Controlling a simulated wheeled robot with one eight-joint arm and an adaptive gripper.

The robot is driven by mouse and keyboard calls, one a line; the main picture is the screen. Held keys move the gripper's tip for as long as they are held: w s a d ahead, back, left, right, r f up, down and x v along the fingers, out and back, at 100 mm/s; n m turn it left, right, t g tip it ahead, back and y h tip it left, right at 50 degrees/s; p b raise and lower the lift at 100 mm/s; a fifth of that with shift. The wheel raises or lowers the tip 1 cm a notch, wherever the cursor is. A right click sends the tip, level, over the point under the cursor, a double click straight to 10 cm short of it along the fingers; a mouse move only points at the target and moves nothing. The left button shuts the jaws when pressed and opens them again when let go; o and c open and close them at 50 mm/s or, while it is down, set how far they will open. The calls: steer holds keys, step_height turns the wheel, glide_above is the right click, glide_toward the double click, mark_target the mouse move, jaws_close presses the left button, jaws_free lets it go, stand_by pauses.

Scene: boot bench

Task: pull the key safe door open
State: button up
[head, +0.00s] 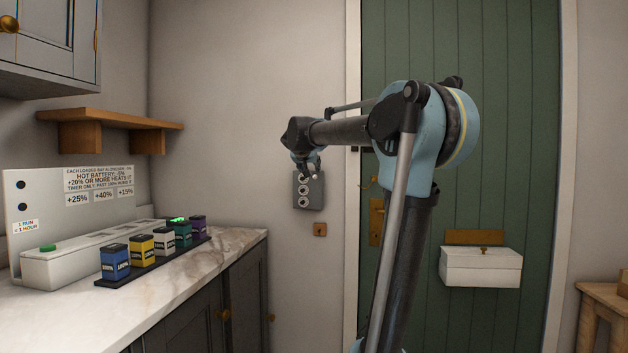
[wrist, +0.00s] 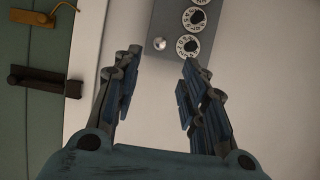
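The key safe (head: 317,192) is a small grey box on the pale wall, left of the green door's frame. Its door looks shut and carries round dials.
The green door (head: 500,120) and a white box (head: 481,267) are at right. A marble counter (head: 200,275) with several coloured batteries is at left.

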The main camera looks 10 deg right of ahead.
mark_target(315, 176)
steer(key=x, duration=1.1)
steer(key=shift+c, duration=0.3)
jaws_close()
